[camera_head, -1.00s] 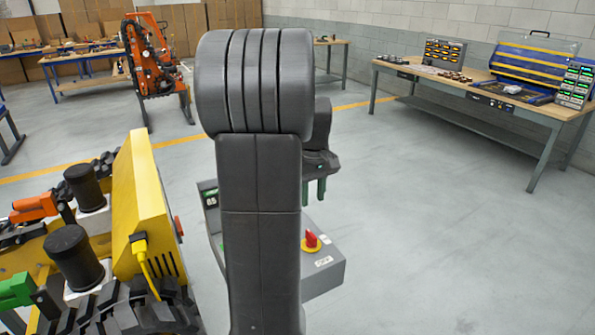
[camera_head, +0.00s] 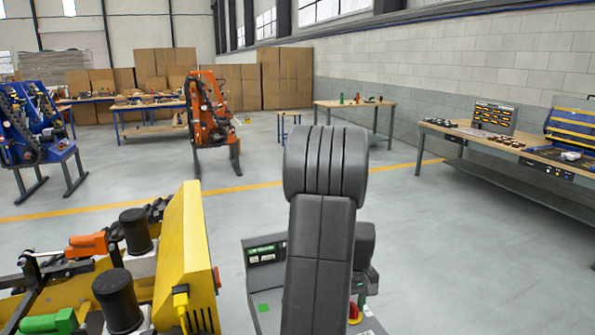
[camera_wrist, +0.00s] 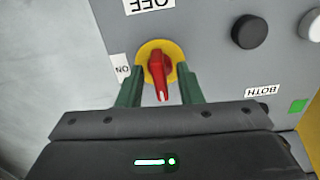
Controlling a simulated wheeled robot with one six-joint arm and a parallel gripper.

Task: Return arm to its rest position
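My arm stands in the middle of the head view and mostly hides my gripper (camera_head: 361,299), of which a green finger shows low at its right. In the wrist view my gripper (camera_wrist: 160,88) has its two green fingers apart, with a gap on each side of a red switch knob (camera_wrist: 158,70). The knob sits on a yellow round plate on a grey control box (camera_wrist: 210,50). OFF and ON labels are beside it. The knob also shows in the head view (camera_head: 354,311), partly hidden, on the grey box (camera_head: 267,287). I cannot tell whether the fingers touch it.
A yellow machine (camera_head: 187,262) with black cylinders and green and orange clamps stands close at left. An orange machine (camera_head: 207,113) and a blue one (camera_head: 35,125) stand farther back. A workbench (camera_head: 500,148) runs along the right wall. The floor between is clear.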

